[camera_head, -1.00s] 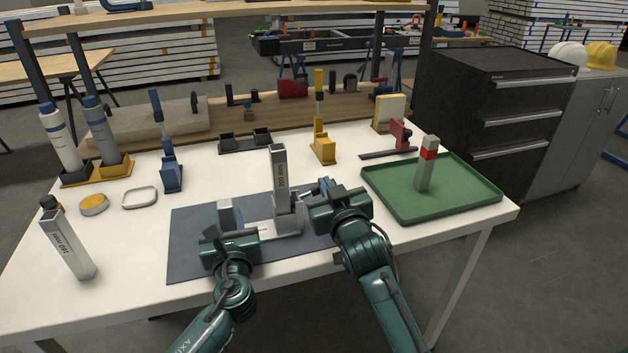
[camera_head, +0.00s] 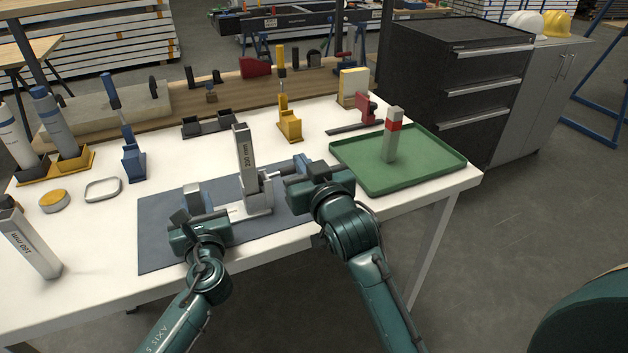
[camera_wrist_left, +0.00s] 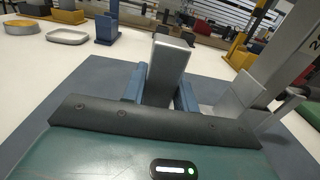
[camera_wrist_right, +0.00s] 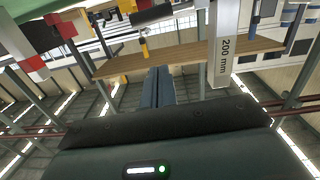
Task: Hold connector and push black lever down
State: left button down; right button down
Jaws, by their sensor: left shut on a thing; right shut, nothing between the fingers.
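A grey metal connector (camera_head: 193,197) stands upright at the left of the mat. It shows closely in the left wrist view (camera_wrist_left: 169,68). My left gripper (camera_wrist_left: 160,90) is shut on it, with a blue finger on each side. A silver post marked 200 mm (camera_head: 245,160) stands just right of the connector and also shows in the right wrist view (camera_wrist_right: 224,45). A small dark lever-like part (camera_wrist_left: 289,95) juts from the post's lower part. My right gripper (camera_head: 290,170) is shut and empty, just right of the post. I cannot tell whether its tips touch the lever.
The parts stand on a blue-grey mat (camera_head: 160,240) on a white table. A green tray (camera_head: 435,170) with a red-banded block (camera_head: 392,135) lies to the right. A yellow clamp (camera_head: 288,122) and a blue clamp (camera_head: 132,155) stand behind. A 160 mm post (camera_head: 32,245) stands left.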

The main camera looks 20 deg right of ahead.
jog(key=s, duration=0.6)
jog(key=shift+s+d+r, duration=0.15)
jog(key=shift+s+r, duration=0.1)
jog(key=shift+s, duration=0.05)
